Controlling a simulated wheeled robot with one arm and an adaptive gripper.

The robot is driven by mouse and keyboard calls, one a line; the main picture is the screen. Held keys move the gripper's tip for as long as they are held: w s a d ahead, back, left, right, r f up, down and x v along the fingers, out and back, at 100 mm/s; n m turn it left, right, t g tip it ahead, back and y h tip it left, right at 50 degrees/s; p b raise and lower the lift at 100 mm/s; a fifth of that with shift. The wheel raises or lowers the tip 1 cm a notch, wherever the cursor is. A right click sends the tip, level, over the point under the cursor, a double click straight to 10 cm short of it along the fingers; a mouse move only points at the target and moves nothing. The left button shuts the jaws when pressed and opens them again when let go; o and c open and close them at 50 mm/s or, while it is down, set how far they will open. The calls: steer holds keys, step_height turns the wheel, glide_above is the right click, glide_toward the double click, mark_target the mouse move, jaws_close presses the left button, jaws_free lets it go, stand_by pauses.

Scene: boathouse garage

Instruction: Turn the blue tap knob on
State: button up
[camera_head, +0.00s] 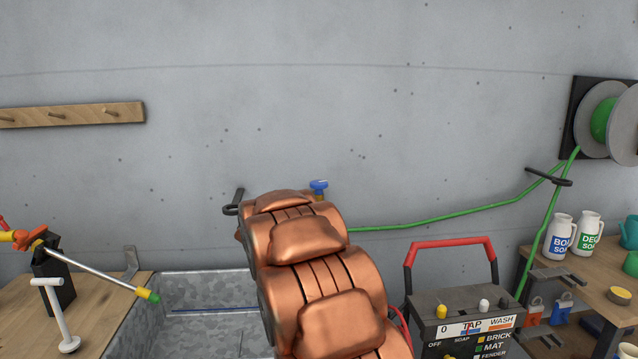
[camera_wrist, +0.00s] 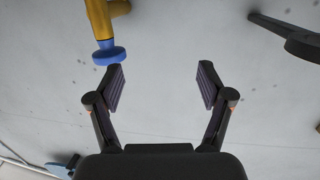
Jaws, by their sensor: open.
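The blue tap knob (camera_head: 319,186) shows in the head view just right of my copper-coloured arm, on a brass tap (camera_head: 320,197) mostly hidden behind the arm. In the wrist view the blue knob (camera_wrist: 109,55) sits at the upper left, at the end of the yellow brass tap body (camera_wrist: 104,18). My gripper (camera_wrist: 161,88) is open and empty, its two dark fingers apart. The knob appears by the tip of the left finger, not between the fingers. I cannot tell whether they touch. In the head view my arm hides the gripper.
A black wall hook (camera_head: 233,205) is left of my arm; a dark bracket (camera_wrist: 285,35) shows at the wrist view's upper right. A green hose (camera_head: 450,220) runs to a reel (camera_head: 609,120). A grey sink (camera_head: 205,280) lies below; a labelled control box (camera_head: 465,318) stands right.

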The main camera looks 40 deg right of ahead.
mark_target(317, 187)
steer(key=s+d+h, duration=0.1)
steer(key=d, duration=0.1)
steer(key=s+d+r+m+g+h, duration=0.1)
steer(key=d, duration=0.2)
steer(key=d+m+g+h, duration=0.1)
steer(key=d, duration=0.1)
steer(key=shift+s+d+r, duration=0.2)
steer(key=shift+s+d, duration=0.05)
steer(key=shift+s, duration=0.15)
steer(key=p+x, duration=0.1)
steer(key=x, duration=0.5)
steer(key=shift+w+d+r+p, duration=0.1)
steer(key=shift+d+r+p, duration=0.05)
steer(key=shift+d+p, duration=0.15)
steer(key=shift+w+d, duration=0.25)
steer(key=shift+d, duration=0.1)
steer(key=c, duration=1.1)
